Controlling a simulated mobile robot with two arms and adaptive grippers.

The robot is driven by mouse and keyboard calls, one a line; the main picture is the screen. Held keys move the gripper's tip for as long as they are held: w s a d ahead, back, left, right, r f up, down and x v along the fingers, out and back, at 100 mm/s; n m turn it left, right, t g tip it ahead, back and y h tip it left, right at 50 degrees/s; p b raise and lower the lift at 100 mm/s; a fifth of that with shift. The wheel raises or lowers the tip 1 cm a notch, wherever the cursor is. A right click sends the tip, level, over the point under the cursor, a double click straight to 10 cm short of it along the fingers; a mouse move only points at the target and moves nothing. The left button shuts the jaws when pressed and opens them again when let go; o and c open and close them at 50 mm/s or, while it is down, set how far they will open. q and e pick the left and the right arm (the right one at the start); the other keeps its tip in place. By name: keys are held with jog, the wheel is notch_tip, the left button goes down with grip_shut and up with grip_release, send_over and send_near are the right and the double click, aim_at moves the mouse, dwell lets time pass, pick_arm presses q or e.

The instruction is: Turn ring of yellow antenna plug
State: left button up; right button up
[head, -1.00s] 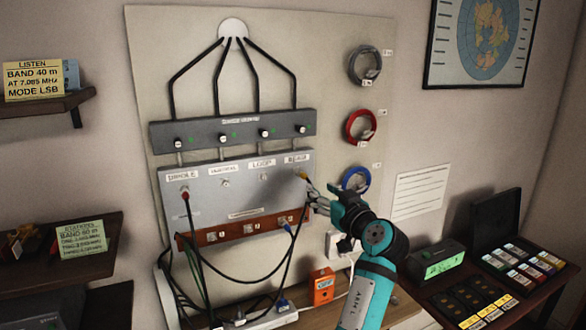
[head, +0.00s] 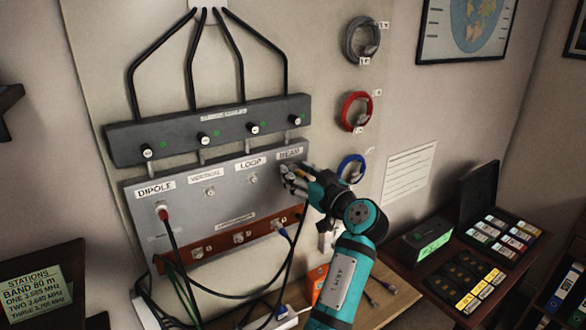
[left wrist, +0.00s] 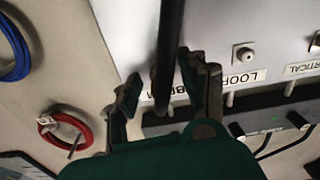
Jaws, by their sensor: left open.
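My left gripper (head: 290,178) is at the BEAM position on the grey antenna panel (head: 190,225), just below the BEAM label (head: 290,154). Its fingers cover that socket, and no yellow of the plug shows in either view now. In the left wrist view my left gripper (left wrist: 166,76) is open, one finger on each side of a dark cable (left wrist: 170,30) that runs down between them. I cannot tell whether a finger touches it. My right gripper is not in view.
The LOOP socket (head: 252,179) is empty beside my gripper. A red plug (head: 163,213) sits at DIPOLE. A blue plug (head: 281,231) is on the red-brown strip below. A blue cable coil (head: 350,166) hangs to the right, partly behind my gripper.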

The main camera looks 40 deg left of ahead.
pick_arm(q)
jog(key=shift+d, duration=0.15)
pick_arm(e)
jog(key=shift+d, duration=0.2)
pick_arm(q)
jog(key=shift+c, duration=0.7)
grip_shut()
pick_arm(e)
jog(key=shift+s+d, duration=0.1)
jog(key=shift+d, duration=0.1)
